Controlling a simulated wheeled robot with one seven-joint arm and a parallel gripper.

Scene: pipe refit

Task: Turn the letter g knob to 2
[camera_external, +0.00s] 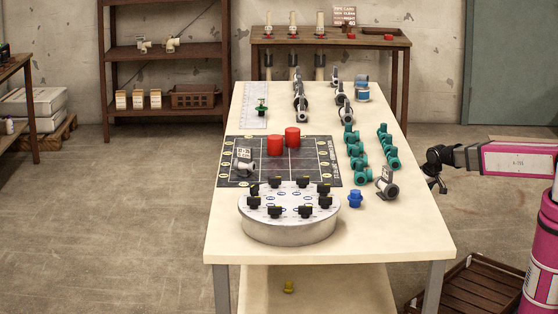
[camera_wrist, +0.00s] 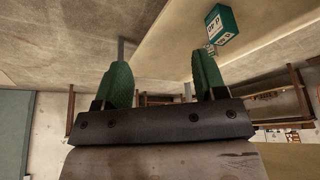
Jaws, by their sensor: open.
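A round grey knob panel (camera_external: 288,229) stands at the near end of the table. Several black knobs with yellow marks sit in a ring on its top, among them one at the front left (camera_external: 274,212) and one at the right (camera_external: 325,202). The letters and numbers are too small to read, so I cannot tell which knob is g. My gripper (camera_external: 437,184) is to the right of the table, apart from the panel and empty. In the wrist view my gripper's two green fingers (camera_wrist: 163,85) are spread apart. No knob shows in the wrist view.
The cream table (camera_external: 420,240) carries a dark grid mat (camera_external: 310,178) with red cylinders (camera_external: 283,141), several teal fittings (camera_external: 385,150), a blue fitting (camera_external: 355,198) and a grey valve (camera_external: 387,184) right of the panel. A brown crate (camera_external: 470,285) is on the floor at right.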

